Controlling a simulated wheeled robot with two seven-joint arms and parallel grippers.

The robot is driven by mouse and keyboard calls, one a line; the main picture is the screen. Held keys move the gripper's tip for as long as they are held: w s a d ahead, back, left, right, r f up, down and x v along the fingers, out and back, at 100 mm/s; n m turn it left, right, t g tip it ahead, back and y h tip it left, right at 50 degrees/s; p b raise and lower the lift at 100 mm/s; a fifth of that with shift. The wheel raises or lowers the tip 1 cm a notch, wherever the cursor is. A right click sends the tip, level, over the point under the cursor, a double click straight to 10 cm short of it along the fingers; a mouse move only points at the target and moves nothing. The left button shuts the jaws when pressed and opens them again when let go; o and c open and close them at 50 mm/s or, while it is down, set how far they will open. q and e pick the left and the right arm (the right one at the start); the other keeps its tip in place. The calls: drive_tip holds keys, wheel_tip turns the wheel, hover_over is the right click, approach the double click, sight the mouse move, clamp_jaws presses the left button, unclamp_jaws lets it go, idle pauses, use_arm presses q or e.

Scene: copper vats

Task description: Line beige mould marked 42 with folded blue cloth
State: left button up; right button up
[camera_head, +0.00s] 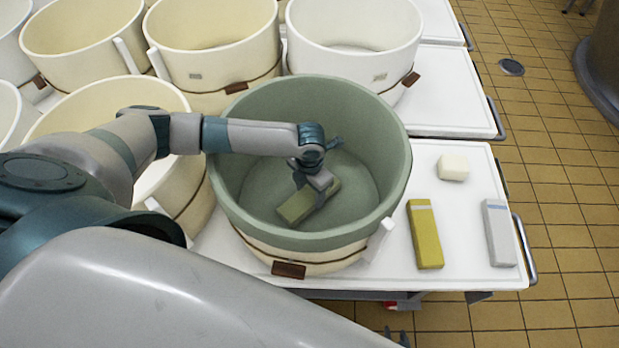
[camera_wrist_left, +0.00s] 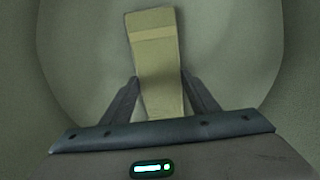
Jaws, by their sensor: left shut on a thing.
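A large round mould (camera_head: 300,262) stands on the white table. Its outside is beige low down, and a grey-green covering (camera_head: 235,212) lies over its rim and inner wall. My left gripper (camera_head: 318,188) reaches down inside it and is shut on a folded olive-yellow cloth (camera_head: 295,208). The wrist view shows this cloth (camera_wrist_left: 157,60) long and flat between the fingers, with a paler band near its far end. No 42 is readable, and I see no clearly blue cloth. Two dark tips of my right gripper (camera_head: 398,338) show apart at the bottom edge.
On the table (camera_head: 450,280) right of the mould lie a yellow folded block (camera_head: 425,236), a grey one with a bluish band (camera_head: 498,235) and a small cream block (camera_head: 453,168). Cream moulds (camera_head: 210,50) and a white mould (camera_head: 355,30) crowd behind. Tiled floor lies right.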

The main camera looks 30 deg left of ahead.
use_arm(q)
drive_tip(key=shift+s+f, duration=0.15)
drive_tip(key=o, duration=1.2)
drive_tip(key=shift+c, duration=0.2)
drive_tip(key=shift+o, duration=0.6)
use_arm(e)
drive_tip(key=shift+f, duration=0.1)
drive_tip(key=shift+s+d, duration=0.1)
drive_tip(key=shift+s, duration=0.05)
use_arm(q)
wheel_tip(320, 180, up, 17)
drive_tip(key=shift+r+b, duration=0.2)
drive_tip(key=shift+b, duration=0.1)
use_arm(e)
drive_tip(key=shift+s+d+f+g, duration=0.25)
drive_tip(key=shift+d+g, duration=0.25)
drive_tip(key=shift+d, duration=0.1)
